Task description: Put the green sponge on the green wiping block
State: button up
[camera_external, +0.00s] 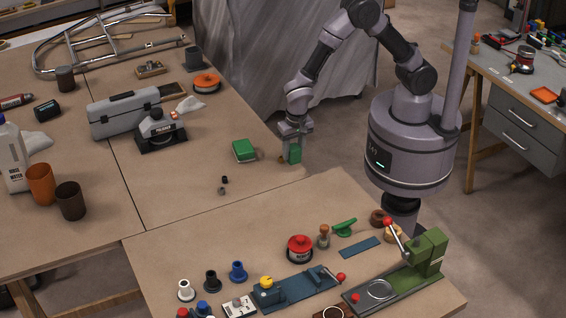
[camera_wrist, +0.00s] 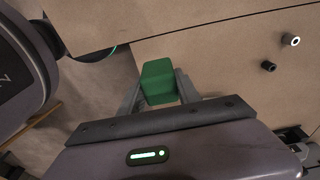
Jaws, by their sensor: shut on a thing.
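My gripper (camera_external: 293,145) is shut on the green sponge (camera_external: 295,154), a plain green block, near the right edge of the far table. In the wrist view the sponge (camera_wrist: 158,82) sits between the two fingers (camera_wrist: 157,92). I cannot tell whether its underside touches the table. A green wiping block (camera_external: 244,149) with a pale lower edge lies on the same table, a short way left of my gripper. Its top is bare. I do not make it out in the wrist view.
Two small dark cylinders (camera_external: 223,184) stand in front of the wiping block.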

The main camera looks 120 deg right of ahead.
jog(key=s+d+r+n, duration=0.4)
jog(key=s+d, duration=0.2)
jog(key=d, duration=0.4)
jog(key=b, duration=0.3)
send_over(249, 143)
jog(key=shift+s+a+f+n+t, duration=0.1)
jog(key=shift+a+f+n+t, duration=0.05)
jog(key=shift+f, duration=0.3)
jog(key=shift+s+a+f+n+t, duration=0.1)
jog(key=shift+f+n+t, duration=0.05)
jog(key=shift+f, duration=0.25)
jog(key=shift+f+b, duration=0.75)
jog(key=shift+f, duration=0.75)
jog(key=shift+f, duration=0.15)
jog(key=o, duration=1.3)
